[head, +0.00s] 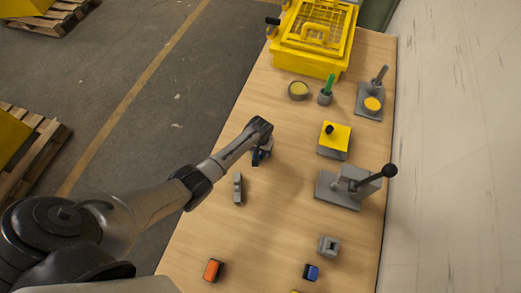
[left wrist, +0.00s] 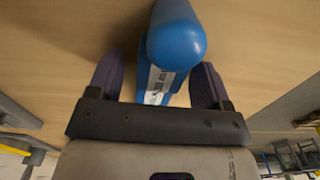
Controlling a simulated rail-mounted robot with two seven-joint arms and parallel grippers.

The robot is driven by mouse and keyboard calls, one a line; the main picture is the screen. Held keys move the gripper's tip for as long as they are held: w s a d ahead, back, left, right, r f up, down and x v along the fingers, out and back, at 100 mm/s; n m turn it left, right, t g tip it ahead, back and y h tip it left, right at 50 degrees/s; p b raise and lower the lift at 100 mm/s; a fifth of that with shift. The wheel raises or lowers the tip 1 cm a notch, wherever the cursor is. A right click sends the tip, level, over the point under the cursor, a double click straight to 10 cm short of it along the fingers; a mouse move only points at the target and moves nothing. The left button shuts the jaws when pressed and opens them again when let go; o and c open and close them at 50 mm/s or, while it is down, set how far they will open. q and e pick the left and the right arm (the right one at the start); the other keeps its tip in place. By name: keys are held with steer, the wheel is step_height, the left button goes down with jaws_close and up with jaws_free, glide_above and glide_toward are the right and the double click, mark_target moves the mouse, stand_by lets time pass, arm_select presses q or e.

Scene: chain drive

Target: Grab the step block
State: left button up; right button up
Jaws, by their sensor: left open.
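My left gripper (head: 262,154) is low over the left edge of the wooden table, fingers pointing down. In the left wrist view its two dark fingers (left wrist: 156,84) are open, one on each side of a blue object with a rounded end (left wrist: 177,42) and a white printed label; I cannot tell whether they touch it. A small grey piece with an uneven, step-like outline (head: 238,188) stands below the gripper in the head view. A grey block with a raised top (head: 328,246) is farther right. I cannot tell for sure which is the step block. My right gripper is not in view.
A grey lever press (head: 345,188) and a yellow-topped block (head: 335,138) stand on the right. A yellow basket (head: 313,40) is at the back. An orange block (head: 212,270) and a blue block (head: 311,272) lie near the front. The table's middle is clear.

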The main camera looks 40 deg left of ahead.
arm_select(q)
steer(key=shift+c, duration=0.3)
steer(key=c, duration=1.1)
steer(key=shift+c, duration=0.2)
steer(key=shift+r, duration=0.15)
